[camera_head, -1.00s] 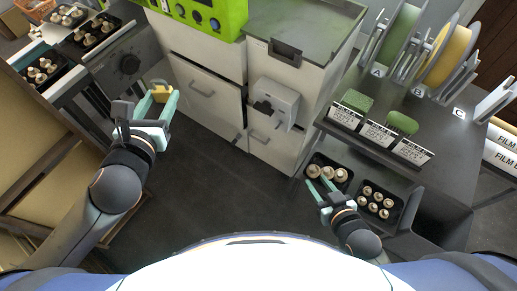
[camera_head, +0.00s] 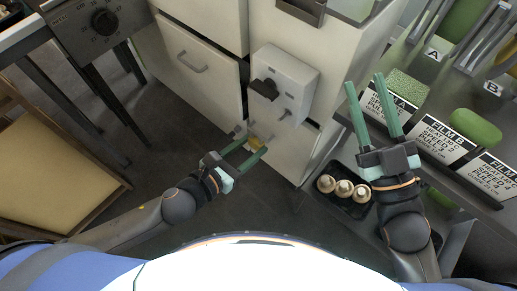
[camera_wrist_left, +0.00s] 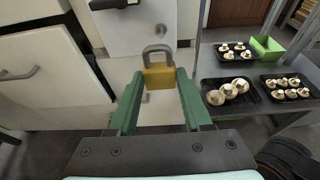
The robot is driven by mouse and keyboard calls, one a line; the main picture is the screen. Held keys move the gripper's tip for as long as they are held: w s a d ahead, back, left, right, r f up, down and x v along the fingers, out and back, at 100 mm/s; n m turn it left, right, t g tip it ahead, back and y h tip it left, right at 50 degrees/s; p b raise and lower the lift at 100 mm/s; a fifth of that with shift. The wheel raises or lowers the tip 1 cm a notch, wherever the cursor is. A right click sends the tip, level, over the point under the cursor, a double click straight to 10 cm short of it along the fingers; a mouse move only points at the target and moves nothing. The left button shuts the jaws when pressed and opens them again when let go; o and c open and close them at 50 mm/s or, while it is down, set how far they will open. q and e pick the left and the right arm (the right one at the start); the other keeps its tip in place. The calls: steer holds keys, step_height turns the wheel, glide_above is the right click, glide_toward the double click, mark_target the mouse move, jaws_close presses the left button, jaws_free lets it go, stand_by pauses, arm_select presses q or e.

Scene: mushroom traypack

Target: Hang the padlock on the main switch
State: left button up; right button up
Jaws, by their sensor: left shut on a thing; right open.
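The yellow padlock (camera_wrist_left: 159,77) is held between the green fingers of my left gripper (camera_head: 252,152), with its grey shackle upright in the left wrist view. In the head view only a little of the padlock (camera_head: 254,143) shows between the fingertips. The main switch (camera_head: 284,84) is a light grey box with a black knob on the cabinet front. My left gripper is just below it in the head picture; the padlock and switch appear apart. In the left wrist view part of the switch box (camera_wrist_left: 140,28) shows above the shackle. My right gripper (camera_head: 366,83) is open and empty, right of the switch.
The white cabinet (camera_head: 205,62) has drawer handles near my left gripper. A black tray (camera_head: 343,204) of mushrooms is on the lower shelf at right. Film label cards (camera_head: 440,140) and green pads stand near my right gripper. Dark open floor lies left of the cabinet.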

arm_select(q)
steer(key=shift+d+f, duration=0.3)
steer(key=shift+f, duration=0.1)
arm_select(e)
steer(key=shift+r, duration=0.2)
arm_select(q)
steer(key=shift+w+d, duration=0.45)
steer(key=shift+w, duration=0.3)
steer(key=b+x, duration=0.1)
steer(key=x, duration=0.3)
steer(key=r+b+x, duration=0.1)
steer(key=x, duration=0.1)
steer(key=shift+w+d+b, duration=0.3)
steer(key=shift+w+d, duration=0.05)
steer(key=shift+w, duration=0.05)
steer(key=shift+w+d+f, duration=0.15)
steer(key=shift+w+d, duration=0.05)
steer(key=shift+w, duration=0.05)
steer(key=shift+w+d+p, duration=0.1)
steer(key=shift+p, duration=0.2)
steer(key=shift+f, duration=0.1)
arm_select(e)
steer(key=s+a+r+n+y, duration=0.1)
steer(key=s+r+n+y, duration=0.4)
steer(key=r+y, duration=0.1)
steer(key=shift+s+r+t+y, duration=0.15)
steer(key=shift+r+t+y, duration=0.25)
